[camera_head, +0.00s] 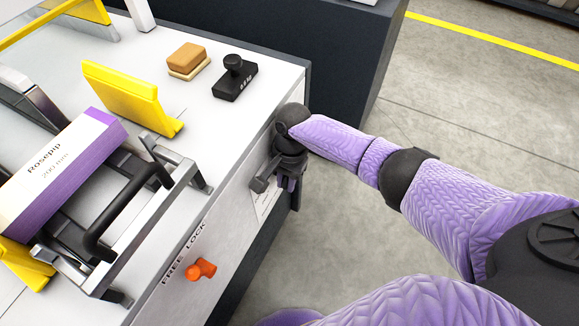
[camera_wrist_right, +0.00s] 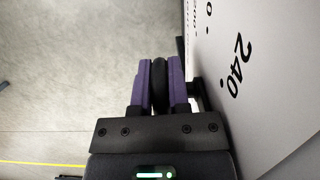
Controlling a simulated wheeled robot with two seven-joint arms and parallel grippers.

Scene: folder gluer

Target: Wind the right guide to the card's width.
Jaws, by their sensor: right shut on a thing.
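My right gripper (camera_head: 288,178) is at the machine's side panel. In the right wrist view its purple fingers (camera_wrist_right: 160,85) are shut on a dark round handle (camera_wrist_right: 160,70), seen edge-on between them. A grey crank part (camera_head: 264,180) shows beside the gripper in the head view; the rest is hidden by it. The card, a white and purple box marked "Rosepip 200 mm" (camera_head: 62,170), lies on the machine top. A yellow guide (camera_head: 132,98) stands near its upper right end, and another yellow piece (camera_head: 25,265) is at its lower left. My left gripper is not in view.
An orange lever (camera_head: 200,269) sits under "FREE LOCK" on the side panel. A printed scale showing "240" (camera_wrist_right: 238,65) is beside the gripper. A black weight (camera_head: 235,80) and a tan block (camera_head: 188,60) rest on top. Open floor (camera_head: 450,130) lies right.

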